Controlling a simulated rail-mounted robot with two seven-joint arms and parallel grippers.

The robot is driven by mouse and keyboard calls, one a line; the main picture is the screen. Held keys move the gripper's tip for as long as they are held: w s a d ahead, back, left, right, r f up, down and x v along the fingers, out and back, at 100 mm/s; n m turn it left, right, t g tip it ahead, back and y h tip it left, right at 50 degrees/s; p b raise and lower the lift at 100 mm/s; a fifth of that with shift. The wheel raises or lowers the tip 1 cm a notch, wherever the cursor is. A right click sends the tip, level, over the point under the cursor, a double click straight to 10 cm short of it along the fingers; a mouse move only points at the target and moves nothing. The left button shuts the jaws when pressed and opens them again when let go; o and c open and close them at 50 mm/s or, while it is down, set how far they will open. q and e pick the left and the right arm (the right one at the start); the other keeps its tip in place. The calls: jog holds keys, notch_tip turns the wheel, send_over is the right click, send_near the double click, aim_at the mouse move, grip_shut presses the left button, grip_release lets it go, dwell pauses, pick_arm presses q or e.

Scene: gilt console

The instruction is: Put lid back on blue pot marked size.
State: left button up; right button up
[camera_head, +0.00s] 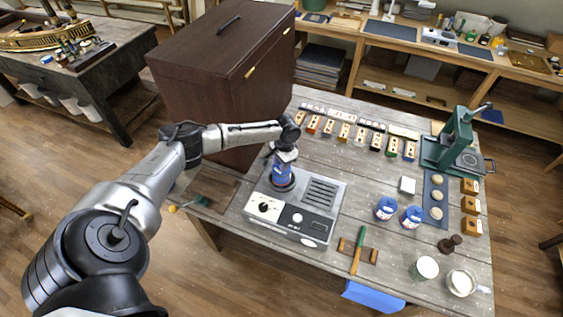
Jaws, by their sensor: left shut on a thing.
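A blue pot (281,174) with a pale label stands on the round dark plate of a grey hot-plate unit. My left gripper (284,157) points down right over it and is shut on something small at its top. This looks like the pot's lid, but the gripper hides most of it, and I cannot tell whether it touches the rim. Two more blue pots with pale labels, a left one (386,208) and a right one (411,217), stand to the right. The labels are too small to read. My right gripper is not in view.
The hot-plate unit (263,207) has knobs and a slotted vent. A green-handled tool (358,250) lies at the front, with white cups (425,268) to its right. A green press (455,145) stands at the right rear, and a tall brown cabinet (215,75) behind my arm.

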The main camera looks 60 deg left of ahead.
pick_arm(q)
jog(key=shift+p, duration=0.35)
dwell(0.7)
dwell(0.4)
jog(key=o, duration=1.4)
jog(key=shift+o, duration=0.2)
jog(key=shift+r, duration=0.2)
jog(key=shift+r+p, duration=2.35)
jog(key=shift+p, duration=0.4)
jog(key=shift+r+p, duration=0.5)
jog(key=shift+r, duration=0.5)
